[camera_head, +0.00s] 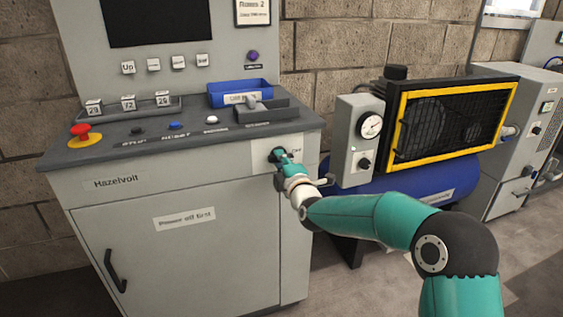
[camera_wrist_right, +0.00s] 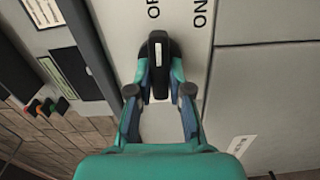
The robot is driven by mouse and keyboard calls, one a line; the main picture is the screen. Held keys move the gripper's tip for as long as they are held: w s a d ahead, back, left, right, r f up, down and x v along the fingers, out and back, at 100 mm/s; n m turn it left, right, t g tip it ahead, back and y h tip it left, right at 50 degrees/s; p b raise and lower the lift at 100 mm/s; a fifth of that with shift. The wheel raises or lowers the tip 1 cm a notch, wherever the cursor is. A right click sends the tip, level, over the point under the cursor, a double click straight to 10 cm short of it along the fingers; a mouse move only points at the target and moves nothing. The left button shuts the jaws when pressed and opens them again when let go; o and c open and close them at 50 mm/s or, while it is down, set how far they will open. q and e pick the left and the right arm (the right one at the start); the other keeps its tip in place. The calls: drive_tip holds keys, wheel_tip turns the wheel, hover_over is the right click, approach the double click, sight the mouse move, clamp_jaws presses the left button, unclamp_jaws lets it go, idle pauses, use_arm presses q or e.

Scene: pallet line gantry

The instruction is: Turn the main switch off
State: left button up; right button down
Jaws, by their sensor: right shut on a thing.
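The main switch (camera_head: 276,154) is a dark rotary switch on a pale plate at the right end of the grey Hazelvolt cabinet's front. In the right wrist view its black handle (camera_wrist_right: 158,52) stands along the picture's vertical, with a small pale mark on it. Letters "OF", cut by the edge, and "ON" are printed above it. My right gripper (camera_head: 282,158) is at the switch, and in the right wrist view its fingers (camera_wrist_right: 158,88) are shut on the handle from both sides. Which label the handle points at, I cannot tell. My left gripper is out of view.
The cabinet top (camera_head: 190,135) carries a red emergency button (camera_head: 81,132), several small buttons and a blue tray (camera_head: 240,92). A blue compressor with a yellow-framed guard (camera_head: 450,125) and gauge box (camera_head: 360,140) stands close to the right of my right gripper.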

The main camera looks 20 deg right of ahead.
drive_tip(key=shift+a+f+n, duration=0.25)
drive_tip(key=shift+f+n, duration=0.05)
drive_tip(key=shift+n, duration=0.3)
drive_tip(key=c, duration=1.1)
unclamp_jaws()
drive_tip(key=shift+d+r, duration=0.1)
drive_tip(key=shift+r, duration=0.05)
drive_tip(key=shift+s, duration=0.15)
drive_tip(key=s, duration=1.1)
drive_tip(key=shift+s+d, duration=0.25)
drive_tip(key=shift+s, duration=0.1)
